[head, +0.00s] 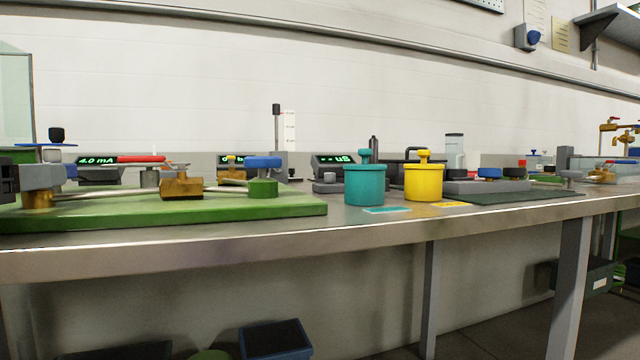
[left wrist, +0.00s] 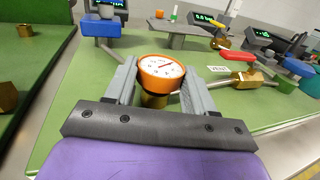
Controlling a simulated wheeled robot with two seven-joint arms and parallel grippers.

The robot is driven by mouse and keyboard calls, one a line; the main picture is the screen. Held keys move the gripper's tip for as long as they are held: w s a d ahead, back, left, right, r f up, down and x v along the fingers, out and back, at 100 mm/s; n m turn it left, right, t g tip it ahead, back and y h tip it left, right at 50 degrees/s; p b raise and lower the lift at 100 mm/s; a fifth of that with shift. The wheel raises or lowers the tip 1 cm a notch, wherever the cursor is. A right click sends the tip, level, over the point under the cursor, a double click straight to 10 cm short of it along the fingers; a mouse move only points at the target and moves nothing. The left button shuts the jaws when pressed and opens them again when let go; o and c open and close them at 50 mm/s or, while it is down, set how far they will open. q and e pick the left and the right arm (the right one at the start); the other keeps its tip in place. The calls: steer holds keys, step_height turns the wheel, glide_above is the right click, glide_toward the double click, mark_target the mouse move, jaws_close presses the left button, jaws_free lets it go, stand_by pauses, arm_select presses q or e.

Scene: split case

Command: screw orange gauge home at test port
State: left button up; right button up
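The orange gauge (left wrist: 161,70), with a white dial facing up, sits between the two grey fingers of my left gripper (left wrist: 160,82) in the left wrist view. The fingers press on both its sides. A brass fitting (left wrist: 153,100) shows just below it, partly hidden; how far the gauge is screwed down cannot be told. In the head view my left gripper (head: 42,175) is at the left edge, over a brass fitting (head: 38,199) on the green board (head: 150,215), and it hides the gauge. My right gripper is in neither view.
Right of the gauge are a red lever (head: 140,159), a brass valve (head: 182,187) and a blue handle (head: 263,162). Another blue handle (left wrist: 100,27) stands behind it. Teal (head: 365,185) and yellow (head: 424,182) pots stand farther right on the bench.

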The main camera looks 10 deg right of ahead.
arm_select(q)
steer(key=shift+o, duration=0.6)
steer(key=shift+w+f, duration=0.1)
steer(key=shift+w, duration=0.05)
steer(key=shift+s, duration=0.5)
steer(key=s+b, duration=0.1)
steer(key=s, duration=0.1)
steer(key=s+b, duration=0.1)
steer(key=s, duration=0.2)
steer(key=shift+a+f, duration=0.1)
steer(key=shift+a, duration=0.1)
steer(key=shift+s+a+f, duration=0.1)
steer(key=shift+s+a, duration=0.1)
steer(key=shift+s, duration=0.4)
